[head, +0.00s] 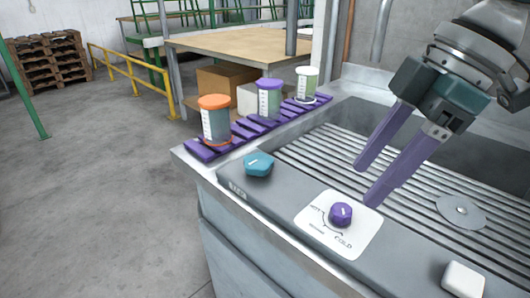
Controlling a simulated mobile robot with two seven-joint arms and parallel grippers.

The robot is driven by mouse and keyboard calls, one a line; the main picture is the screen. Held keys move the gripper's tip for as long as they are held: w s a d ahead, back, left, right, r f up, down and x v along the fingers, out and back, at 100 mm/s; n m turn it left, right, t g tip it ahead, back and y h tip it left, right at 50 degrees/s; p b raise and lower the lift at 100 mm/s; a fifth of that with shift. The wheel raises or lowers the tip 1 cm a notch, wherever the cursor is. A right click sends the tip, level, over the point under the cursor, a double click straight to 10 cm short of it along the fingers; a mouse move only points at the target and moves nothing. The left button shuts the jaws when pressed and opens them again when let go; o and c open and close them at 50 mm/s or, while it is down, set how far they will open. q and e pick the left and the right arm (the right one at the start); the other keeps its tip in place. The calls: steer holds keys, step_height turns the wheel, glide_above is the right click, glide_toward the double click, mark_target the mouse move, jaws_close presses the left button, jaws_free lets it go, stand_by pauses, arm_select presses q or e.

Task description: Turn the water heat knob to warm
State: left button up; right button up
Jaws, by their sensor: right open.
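A purple round knob (341,214) sits on a white dial plate (361,241) on the front ledge of the sink unit. The plate reads "COLD" at its lower right; its other labels are too small to read surely. A white mark on the knob's top points up, its exact setting unclear. My right gripper (366,183) comes in from the upper right, with two long purple fingers spread apart and empty. Its nearer fingertip is just right of and above the knob, seemingly apart from it. My left gripper is not in view.
A teal knob (258,164) is left along the ledge, and a white block (463,279) at the right. Jars with orange (215,120), purple (269,97) and white (307,83) lids stand on a purple slatted rack (200,150). The ribbed basin (330,150) has a round drain (461,211).

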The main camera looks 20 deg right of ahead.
mark_target(342, 208)
steer(key=x, duration=0.5)
steer(key=shift+w+a+f+b, duration=0.1)
steer(key=shift+a+f+b, duration=0.05)
steer(key=shift+f+b, duration=0.2)
jaws_close()
